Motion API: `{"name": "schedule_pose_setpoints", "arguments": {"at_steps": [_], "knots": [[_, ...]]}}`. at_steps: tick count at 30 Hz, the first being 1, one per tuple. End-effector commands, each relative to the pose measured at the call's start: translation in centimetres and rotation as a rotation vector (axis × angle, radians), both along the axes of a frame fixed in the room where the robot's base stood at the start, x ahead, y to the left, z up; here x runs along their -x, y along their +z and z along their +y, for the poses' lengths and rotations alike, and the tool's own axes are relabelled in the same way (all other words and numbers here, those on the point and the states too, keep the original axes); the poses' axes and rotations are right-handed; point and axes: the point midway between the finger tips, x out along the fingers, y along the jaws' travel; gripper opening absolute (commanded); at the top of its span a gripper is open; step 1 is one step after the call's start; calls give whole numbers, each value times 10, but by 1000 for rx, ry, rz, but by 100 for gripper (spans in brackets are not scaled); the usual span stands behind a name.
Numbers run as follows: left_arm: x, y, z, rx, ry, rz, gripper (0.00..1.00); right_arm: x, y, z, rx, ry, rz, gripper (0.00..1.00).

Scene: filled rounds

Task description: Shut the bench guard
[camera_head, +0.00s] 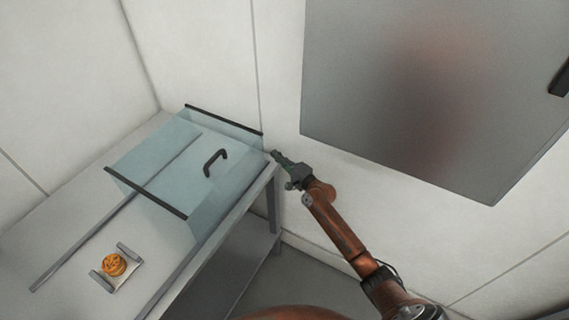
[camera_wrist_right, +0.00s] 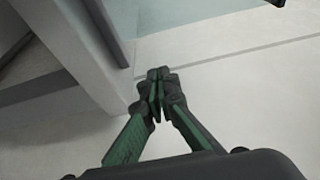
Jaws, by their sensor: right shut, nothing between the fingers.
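The bench guard (camera_head: 160,162) is a clear bluish box with black edge strips and a black handle (camera_head: 215,162) on top. It stands at the far end of the bench, on rails. An orange round piece (camera_head: 114,265) sits in a grey holder (camera_head: 130,256) nearer on the bench, outside the guard. My right gripper (camera_head: 275,154) is beside the guard's far right corner, shut and empty. Whether it touches the guard I cannot tell. The wrist view shows its closed fingertips (camera_wrist_right: 158,75) with the guard's clear panel (camera_wrist_right: 180,17) beyond. My left gripper is not in view.
The grey bench (camera_head: 62,206) has bare top around the rail (camera_head: 80,245) on the left. A lower shelf (camera_head: 225,270) shows beneath it. A large grey wall panel (camera_head: 400,90) hangs at the upper right. White walls close off the back.

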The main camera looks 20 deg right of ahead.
Motion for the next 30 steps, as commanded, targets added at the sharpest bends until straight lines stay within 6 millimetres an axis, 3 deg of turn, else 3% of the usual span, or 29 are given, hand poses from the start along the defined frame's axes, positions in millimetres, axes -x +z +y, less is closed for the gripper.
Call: {"name": "schedule_pose_setpoints", "arguments": {"at_steps": [1, 9, 25, 30], "knots": [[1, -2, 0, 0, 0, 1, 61, -9, 0, 4, 0, 1, -1, 0], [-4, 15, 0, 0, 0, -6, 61, 13, 2, 29, -2, 1, 0, 0], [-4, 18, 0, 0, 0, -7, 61, 18, 0, 35, 0, 0, 1, 0], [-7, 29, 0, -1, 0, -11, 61, 27, 2, 47, -2, 1, 2, 0]]}}
